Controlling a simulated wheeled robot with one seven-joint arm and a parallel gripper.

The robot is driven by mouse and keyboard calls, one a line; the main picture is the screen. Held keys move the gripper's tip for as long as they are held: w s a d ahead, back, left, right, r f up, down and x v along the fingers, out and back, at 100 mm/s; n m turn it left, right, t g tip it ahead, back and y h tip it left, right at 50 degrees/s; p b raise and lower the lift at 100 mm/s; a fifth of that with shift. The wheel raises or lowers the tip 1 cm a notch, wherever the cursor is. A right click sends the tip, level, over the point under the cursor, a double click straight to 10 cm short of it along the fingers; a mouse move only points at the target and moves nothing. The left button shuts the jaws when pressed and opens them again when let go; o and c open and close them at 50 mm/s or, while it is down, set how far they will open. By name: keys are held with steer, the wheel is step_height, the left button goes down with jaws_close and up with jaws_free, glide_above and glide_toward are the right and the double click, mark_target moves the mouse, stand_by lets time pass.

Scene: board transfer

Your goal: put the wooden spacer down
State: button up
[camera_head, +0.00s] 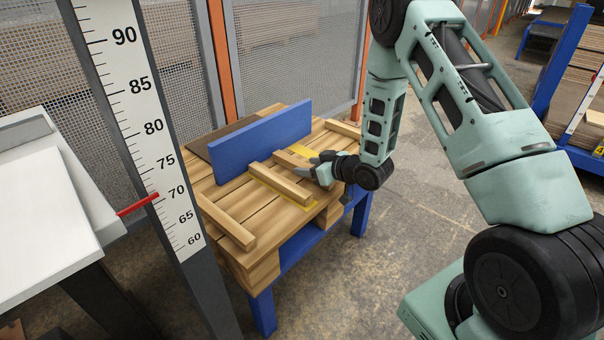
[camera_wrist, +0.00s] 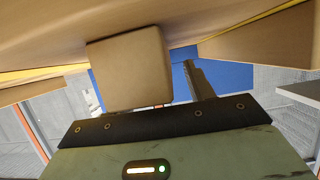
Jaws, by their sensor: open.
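One wooden spacer (camera_head: 287,158) lies on the slatted wooden pallet top (camera_head: 236,193), with its near end by my gripper (camera_head: 313,167). In the wrist view a block end of pale wood (camera_wrist: 128,72) shows close up. One dark finger (camera_wrist: 198,80) stands to its right with a gap between. The other finger is hidden, apparently behind the wood. My gripper is open at the spacer's end. A second spacer (camera_head: 280,185) lies parallel to it, nearer the front left. Yellow markings (camera_head: 305,208) show on the pallet top around these spacers.
A blue board (camera_head: 260,140) stands on edge behind the spacers. Other wooden strips lie at the left (camera_head: 227,224) and far right (camera_head: 343,129) of the pallet. A height scale (camera_head: 150,120) and a white-topped machine (camera_head: 45,205) stand left. Mesh fencing (camera_head: 295,55) stands behind.

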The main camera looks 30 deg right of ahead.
steer(key=shift+x, duration=0.85)
jaws_close()
step_height(320, 180, up, 10)
steer(key=p, duration=0.4)
step_height(320, 180, up, 11)
steer(key=m+h+p, duration=0.2)
steer(key=p, duration=1.4)
glide_above(306, 166)
steer(key=s+a, duration=0.3)
steer(key=s+r+m+h+p, duration=0.2)
steer(key=s+r+p, duration=0.7)
steer(key=r+p, duration=0.4)
steer(key=shift+s+a+r+t+h+p, duration=0.3)
steer(key=shift+s+a+r+t+p, duration=0.1)
steer(key=shift+p, duration=1.4)
